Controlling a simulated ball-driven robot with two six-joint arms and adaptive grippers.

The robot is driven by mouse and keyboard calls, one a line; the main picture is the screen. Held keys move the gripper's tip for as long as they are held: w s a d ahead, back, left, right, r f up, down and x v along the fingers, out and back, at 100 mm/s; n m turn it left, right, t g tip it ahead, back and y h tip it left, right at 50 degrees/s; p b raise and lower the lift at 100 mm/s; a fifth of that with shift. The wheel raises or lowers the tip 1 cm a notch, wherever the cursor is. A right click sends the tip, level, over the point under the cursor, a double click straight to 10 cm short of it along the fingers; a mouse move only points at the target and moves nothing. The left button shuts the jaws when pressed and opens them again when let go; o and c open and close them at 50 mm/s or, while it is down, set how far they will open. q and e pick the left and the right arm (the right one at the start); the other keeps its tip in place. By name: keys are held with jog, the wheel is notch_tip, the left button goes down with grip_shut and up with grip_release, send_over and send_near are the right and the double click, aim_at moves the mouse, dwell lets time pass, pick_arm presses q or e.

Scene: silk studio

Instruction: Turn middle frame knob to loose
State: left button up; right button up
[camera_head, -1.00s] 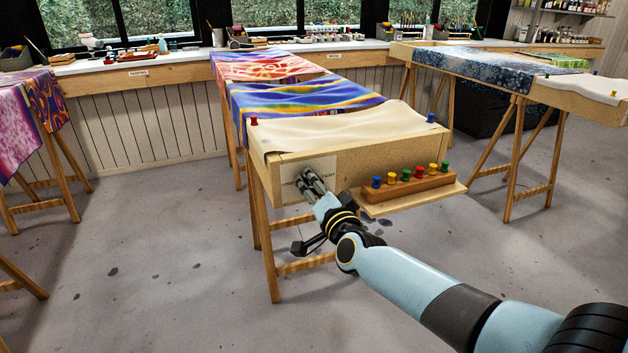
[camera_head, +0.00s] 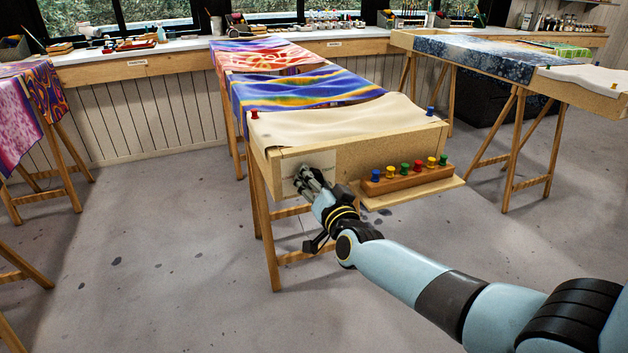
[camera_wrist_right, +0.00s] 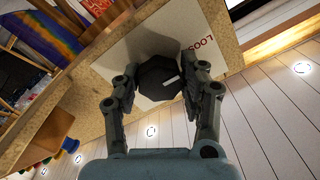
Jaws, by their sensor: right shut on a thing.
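The middle frame (camera_head: 406,144) is a wooden box on trestles with pale cloth over its top. Its front carries a white label plate (camera_head: 323,160), which also shows in the wrist view (camera_wrist_right: 130,55). The plate's printed word reads "LOOS", the rest cut off or unclear. The knob (camera_wrist_right: 154,84) is dark and faceted with a white mark that points right and slightly up in the wrist view, toward the lettered side. My right gripper (camera_head: 306,179) is at the plate, its two fingers (camera_wrist_right: 161,80) shut on the knob's sides. It hides the knob in the head view. My left gripper is out of view.
A wooden rack (camera_head: 408,180) with several coloured pins sits on a ledge (camera_head: 420,194) right of the gripper. Trestle legs (camera_head: 262,235) stand below the frame. Another frame (camera_head: 590,95) stands at the right.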

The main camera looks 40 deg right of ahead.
jog(key=shift+f, duration=0.15)
jog(key=o, duration=1.2)
jog(key=v, duration=1.2)
jog(key=s+a+f+n+g+y, duration=0.1)
jog(key=s+f+n+g+y, duration=0.2)
jog(key=s+f, duration=0.7)
jog(key=s+a+f+n+g, duration=0.15)
jog(key=s+f+g, duration=0.35)
jog(key=f, duration=1)
jog(key=s+f+n+g, duration=0.2)
jog(key=s+f+g, duration=0.2)
jog(key=s, duration=1)
jog(key=s+f+n+g, duration=0.3)
jog(key=s+f, duration=0.6)
jog(key=s, duration=0.6)
jog(key=shift+s+g+y, duration=0.3)
jog(key=shift+s+g, duration=0.05)
jog(key=shift+g, duration=0.45)
